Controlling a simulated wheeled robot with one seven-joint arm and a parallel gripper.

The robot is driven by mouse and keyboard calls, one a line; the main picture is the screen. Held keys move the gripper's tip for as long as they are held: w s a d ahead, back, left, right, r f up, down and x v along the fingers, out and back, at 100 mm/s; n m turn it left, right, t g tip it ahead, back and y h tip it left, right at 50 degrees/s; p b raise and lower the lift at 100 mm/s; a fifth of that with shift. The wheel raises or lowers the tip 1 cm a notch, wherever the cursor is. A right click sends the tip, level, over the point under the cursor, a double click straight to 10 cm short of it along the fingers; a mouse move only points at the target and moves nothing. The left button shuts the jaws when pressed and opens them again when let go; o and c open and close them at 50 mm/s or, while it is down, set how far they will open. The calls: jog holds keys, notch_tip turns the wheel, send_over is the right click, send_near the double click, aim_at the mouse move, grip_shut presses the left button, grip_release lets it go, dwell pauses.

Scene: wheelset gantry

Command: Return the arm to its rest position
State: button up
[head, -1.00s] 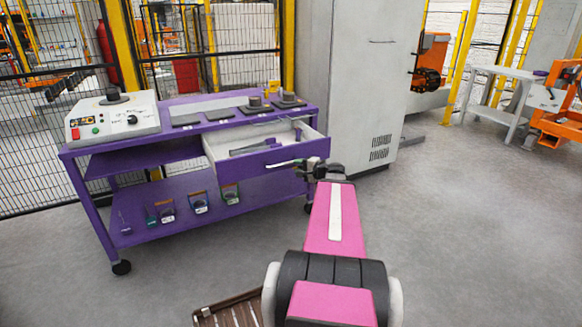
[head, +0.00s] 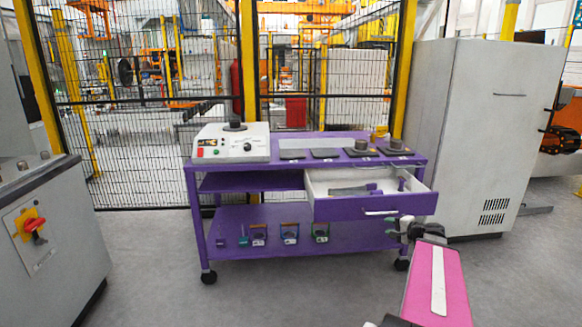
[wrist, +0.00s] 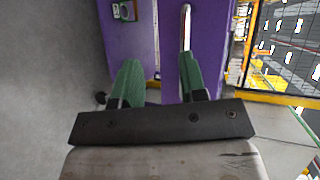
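My arm, pink with a white stripe (head: 437,280), reaches up from the lower right of the head view. My gripper (head: 402,229) is just right of and below the handle (head: 380,212) of the open drawer (head: 350,208), in front of the purple cart. In the wrist view its two green fingers (wrist: 160,80) stand apart with nothing held between them. The light handle (wrist: 186,28) shows beyond the right finger; whether they touch cannot be told.
The purple cart (head: 290,216) carries a control box (head: 230,144) and dark pads. A tall grey cabinet (head: 480,130) stands right of it, mesh fence behind. A grey cabinet with a red switch (head: 35,228) stands at left. The floor in front is clear.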

jog(key=s+a+f+n+g+h, duration=0.2)
jog(key=s+a+f+n+g, duration=0.1)
jog(key=a, duration=0.5)
jog(key=s+a+f+n+g+h, duration=0.3)
jog(key=s+a+f+n+g, duration=0.1)
jog(key=a, duration=0.4)
jog(key=s+a+f+n+g+h, duration=0.2)
jog(key=s+a+f+n+g, duration=0.2)
jog(key=a, duration=0.4)
jog(key=shift+a+f+n+g, duration=0.2)
jog(key=shift+f+n+g, duration=0.45)
jog(key=shift+f, duration=0.45)
